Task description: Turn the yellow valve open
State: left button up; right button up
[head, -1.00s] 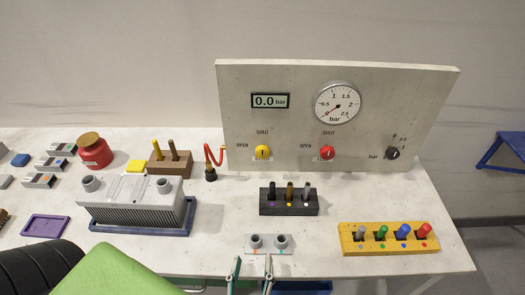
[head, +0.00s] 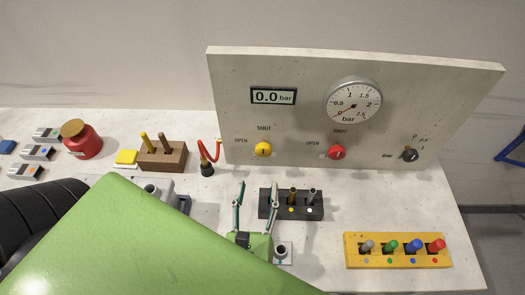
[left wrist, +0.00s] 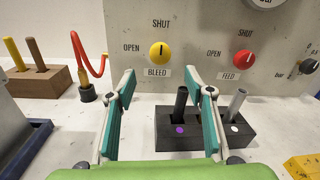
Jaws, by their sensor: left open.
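The yellow valve (head: 263,149) is a round knob on the upright grey panel (head: 225,110). In the left wrist view the yellow valve (left wrist: 162,52) sits above a BLEED label, and its dark mark points up towards SHUT, with OPEN to its left. My left gripper (head: 254,190) is open and empty, below and in front of the valve, apart from it. In the left wrist view its two fingers (left wrist: 162,92) frame the space just under the valve. My right gripper is not in view.
A black block with pegs (head: 312,213) stands close by the left gripper. A red hose (head: 205,153) rises left of the panel.

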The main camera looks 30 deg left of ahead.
pick_arm(q)
jog(key=p, duration=0.1)
send_near(263, 154)
jog(key=shift+w+a+r, duration=0.2)
jog(key=shift+w+a, duration=0.05)
jog(key=shift+w, duration=0.3)
jog(key=shift+w+a+r, duration=0.15)
jog(key=shift+w+a, duration=0.1)
jog(key=shift+w, duration=0.35)
jog(key=p+x, duration=0.2)
jog(key=x, duration=0.3)
jog(key=shift+w+f, duration=0.15)
jog(key=shift+w, duration=0.05)
jog(key=shift+w+a+f, duration=0.1)
jog(key=shift+w+a, duration=0.15)
jog(key=shift+w, duration=0.25)
jog(key=c, duration=1)
jog(key=shift+c, duration=0.5)
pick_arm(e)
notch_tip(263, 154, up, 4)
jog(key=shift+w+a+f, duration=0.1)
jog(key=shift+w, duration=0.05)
